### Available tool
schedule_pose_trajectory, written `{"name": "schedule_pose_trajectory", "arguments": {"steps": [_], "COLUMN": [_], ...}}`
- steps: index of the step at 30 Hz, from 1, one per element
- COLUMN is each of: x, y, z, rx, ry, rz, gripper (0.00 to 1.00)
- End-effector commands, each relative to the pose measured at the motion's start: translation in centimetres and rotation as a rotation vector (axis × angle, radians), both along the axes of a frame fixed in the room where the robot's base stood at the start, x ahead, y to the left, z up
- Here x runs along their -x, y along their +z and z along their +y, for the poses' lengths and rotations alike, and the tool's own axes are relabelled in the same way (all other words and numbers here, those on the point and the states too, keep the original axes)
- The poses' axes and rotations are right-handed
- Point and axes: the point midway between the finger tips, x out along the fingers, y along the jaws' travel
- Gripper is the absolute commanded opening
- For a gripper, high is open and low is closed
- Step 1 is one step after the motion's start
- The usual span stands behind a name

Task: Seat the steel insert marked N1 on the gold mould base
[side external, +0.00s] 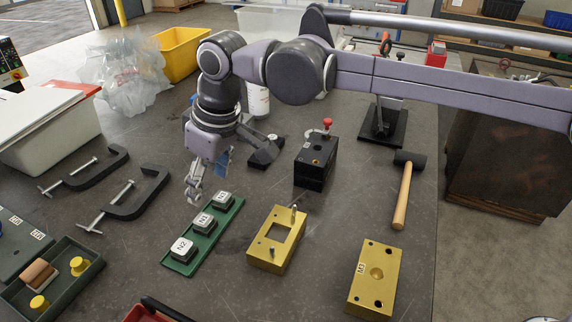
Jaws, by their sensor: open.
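Three steel inserts with white labelled tops stand in a row on a green tray (217,240). The nearest insert (182,250) seems to read N2. The labels of the middle insert (203,223) and the far insert (224,199) are too small to read surely, so I cannot tell which is N1. The gold mould base (275,243), right of the tray, has an empty square pocket and an upright pin at its far corner. My gripper (194,199) is open, pointing down, and appears empty. It is just left of the tray's far end, apart from the inserts.
A gold block (375,278) with holes lies at the right, and a black block (315,160) with a red knob stands behind the mould base. A mallet (404,190) lies at the right. Clamps (125,205) lie left of the tray. A green box (60,280) is front left.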

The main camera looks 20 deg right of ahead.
Motion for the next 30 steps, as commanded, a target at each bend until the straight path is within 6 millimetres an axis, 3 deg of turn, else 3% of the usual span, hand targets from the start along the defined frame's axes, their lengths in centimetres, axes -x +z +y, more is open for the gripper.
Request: {"name": "schedule_pose_trajectory", "arguments": {"steps": [8,21,30], "x": [-0.2,-1.6,-1.9], "y": [-1.9,-8.6,-10.6], "z": [0.9,2.2,2.5], "rx": [0.003,0.002,0.002], "ry": [0.008,0.007,0.006], "rz": [0.003,0.002,0.002], "gripper": [0.62,0.62,0.62]}}
